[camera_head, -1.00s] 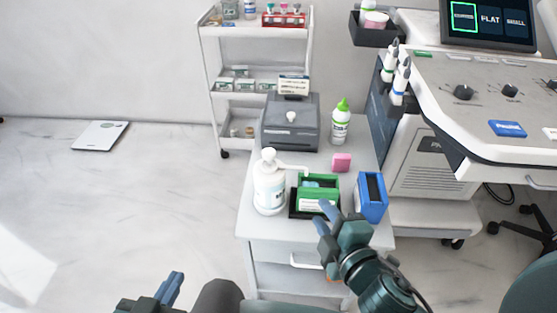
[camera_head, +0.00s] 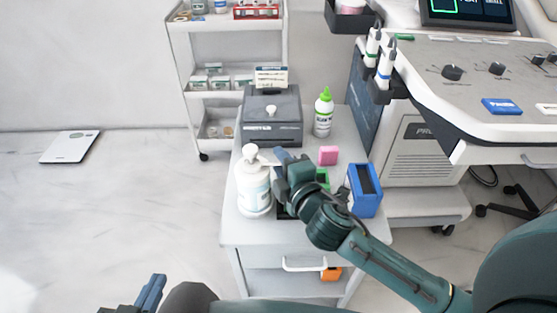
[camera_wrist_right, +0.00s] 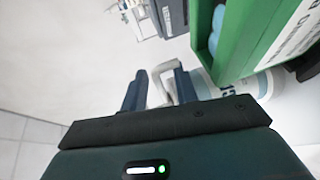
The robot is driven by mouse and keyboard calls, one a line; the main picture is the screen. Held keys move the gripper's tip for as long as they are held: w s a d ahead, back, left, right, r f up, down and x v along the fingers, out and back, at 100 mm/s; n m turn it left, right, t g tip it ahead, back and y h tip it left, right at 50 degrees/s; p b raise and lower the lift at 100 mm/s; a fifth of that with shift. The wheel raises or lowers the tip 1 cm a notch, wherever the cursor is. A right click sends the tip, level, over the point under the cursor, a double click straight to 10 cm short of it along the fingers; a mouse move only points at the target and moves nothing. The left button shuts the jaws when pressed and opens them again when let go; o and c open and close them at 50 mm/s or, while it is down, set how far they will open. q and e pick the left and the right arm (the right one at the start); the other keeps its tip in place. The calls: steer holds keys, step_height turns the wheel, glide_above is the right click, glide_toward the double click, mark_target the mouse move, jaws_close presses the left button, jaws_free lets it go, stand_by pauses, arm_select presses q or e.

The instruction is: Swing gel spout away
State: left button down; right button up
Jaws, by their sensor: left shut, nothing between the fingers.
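The white gel pump bottle (camera_head: 254,188) stands upright on the small white cabinet, and its spout (camera_head: 266,158) points right towards my right gripper. My right gripper (camera_head: 281,156) is at the spout's outer end, above the green box (camera_head: 323,177), which the gripper and arm largely hide. In the right wrist view its two fingers (camera_wrist_right: 158,88) are apart with the pale spout (camera_wrist_right: 158,87) showing between them; firm contact cannot be made out. The green box (camera_wrist_right: 240,40) is close beside the right finger there. My left gripper (camera_head: 150,291) is shut and empty at the lower left, away from the cabinet.
On the cabinet top (camera_head: 236,228) are a blue box (camera_head: 364,192), a pink block (camera_head: 328,155), a green-capped bottle (camera_head: 323,115) and a dark grey box (camera_head: 272,118). A white trolley (camera_head: 178,80) stands behind and an ultrasound console (camera_head: 430,90) at right.

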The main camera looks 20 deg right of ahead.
steer(key=shift+x, duration=0.9)
steer(key=shift+s, duration=0.1)
steer(key=shift+c, duration=0.2)
jaws_close()
